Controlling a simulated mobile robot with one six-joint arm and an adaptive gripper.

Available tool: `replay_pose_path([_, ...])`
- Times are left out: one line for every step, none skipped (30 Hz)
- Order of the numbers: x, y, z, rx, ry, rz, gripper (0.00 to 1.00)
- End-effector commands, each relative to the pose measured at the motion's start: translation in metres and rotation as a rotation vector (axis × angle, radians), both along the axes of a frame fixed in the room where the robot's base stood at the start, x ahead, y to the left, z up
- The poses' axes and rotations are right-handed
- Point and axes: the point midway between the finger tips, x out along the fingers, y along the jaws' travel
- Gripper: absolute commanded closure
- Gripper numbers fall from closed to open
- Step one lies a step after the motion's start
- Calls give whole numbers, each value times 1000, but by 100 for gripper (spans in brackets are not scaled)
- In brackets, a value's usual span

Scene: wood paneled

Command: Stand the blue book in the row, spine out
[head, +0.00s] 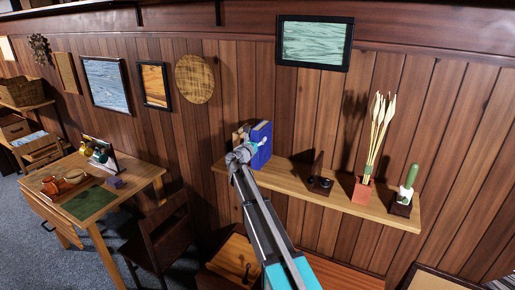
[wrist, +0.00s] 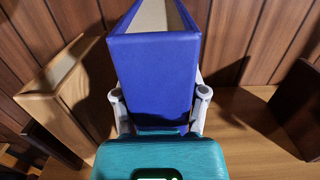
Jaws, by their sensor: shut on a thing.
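The blue book (head: 262,153) is upright over the left part of the wall shelf (head: 290,178). In the wrist view the blue book (wrist: 153,72) stands between the two fingers of my gripper (wrist: 160,104), its plain spine towards me and its pale page edges showing on top. My gripper (head: 242,153) is shut on it, one finger on each side. A tan book (wrist: 62,88) leans to the left of it, apart, with a dark book (wrist: 50,143) partly hidden beyond. I cannot tell whether the blue book's bottom touches the shelf.
A dark bookend-like piece (wrist: 297,108) stands to the right, with bare shelf between. A chair (head: 165,232) and table (head: 97,198) stand left.

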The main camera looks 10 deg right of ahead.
Motion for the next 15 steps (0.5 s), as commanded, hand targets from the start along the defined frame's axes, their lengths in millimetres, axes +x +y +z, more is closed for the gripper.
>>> replay_pose_path([0, 0, 0, -1, 0, 0, 100])
replay_pose_path([1, 0, -1, -1, 0, 0, 100])
replay_pose_path([1, 0, -2, -1, 0, 0, 100])
replay_pose_path([2, 0, -3, -1, 0, 0, 100])
replay_pose_path([3, 0, -5, -1, 0, 0, 100])
replay_pose_path([5, 0, -7, -1, 0, 0, 100])
replay_pose_path([6, 0, -9, -1, 0, 0, 100])
replay_pose_path([8, 0, -11, -1, 0, 0, 100])
replay_pose_path([11, 0, -15, -1, 0, 1, 100])
replay_pose_path([9, 0, -17, -1, 0, 1, 100])
replay_pose_path([8, 0, -20, -1, 1, 1, 100])
replay_pose_path([8, 0, -24, -1, 1, 1, 100])
replay_pose_path([8, 0, -27, -1, 1, 1, 100])
replay_pose_path([8, 0, -29, -1, 1, 1, 100])
replay_pose_path([8, 0, -32, -1, 1, 1, 100])
